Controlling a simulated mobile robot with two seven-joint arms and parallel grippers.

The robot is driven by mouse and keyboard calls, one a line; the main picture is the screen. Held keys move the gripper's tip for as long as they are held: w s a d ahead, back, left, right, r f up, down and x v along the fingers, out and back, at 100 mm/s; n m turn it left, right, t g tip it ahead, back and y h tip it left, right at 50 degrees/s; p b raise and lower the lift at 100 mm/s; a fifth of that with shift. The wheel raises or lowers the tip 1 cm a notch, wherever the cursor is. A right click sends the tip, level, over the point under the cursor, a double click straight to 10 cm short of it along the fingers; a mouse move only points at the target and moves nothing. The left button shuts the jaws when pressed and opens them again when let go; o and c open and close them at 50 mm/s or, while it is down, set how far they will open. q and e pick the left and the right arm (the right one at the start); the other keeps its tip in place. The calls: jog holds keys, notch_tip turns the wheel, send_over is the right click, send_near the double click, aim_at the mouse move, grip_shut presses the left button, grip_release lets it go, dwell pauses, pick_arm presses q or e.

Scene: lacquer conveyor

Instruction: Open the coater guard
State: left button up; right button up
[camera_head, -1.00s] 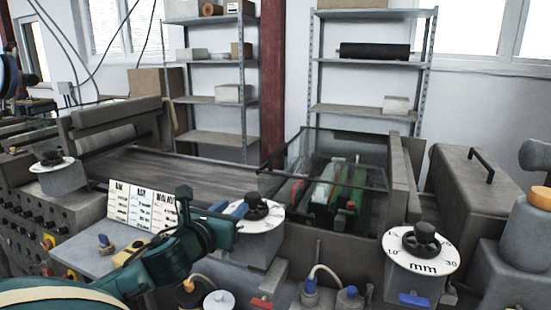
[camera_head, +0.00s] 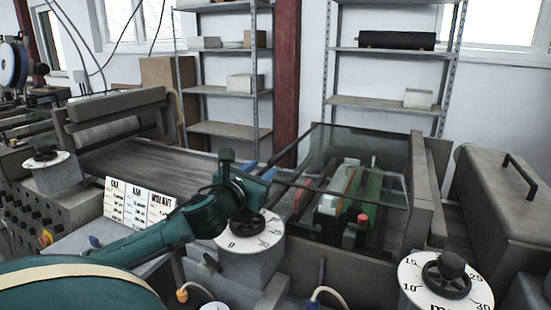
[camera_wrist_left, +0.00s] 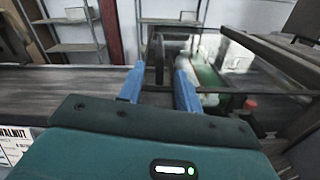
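The coater guard (camera_head: 350,192) is a clear panel in a dark frame over the coater, right of centre in the head view. Its front bar lies low above green and grey rollers (camera_head: 366,196), and the guard looks closed. It also shows in the left wrist view (camera_wrist_left: 225,93). My left gripper (camera_head: 262,170) is at the guard's left front corner. Its blue fingers (camera_wrist_left: 160,88) are apart, with a dark upright piece seen between them. I cannot tell whether they touch the bar. My right gripper is not in view.
A white dial with a black knob (camera_head: 250,222) sits just below my left gripper. Another dial (camera_head: 446,285) stands at the front right. The grey conveyor belt (camera_head: 150,165) runs to the left. A grey housing with a handle (camera_head: 497,205) stands at the right.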

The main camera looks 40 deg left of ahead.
aim_at(272, 160)
pick_arm(q)
jog(key=shift+p+x, duration=0.65)
jog(key=shift+x, duration=3.5)
grip_shut()
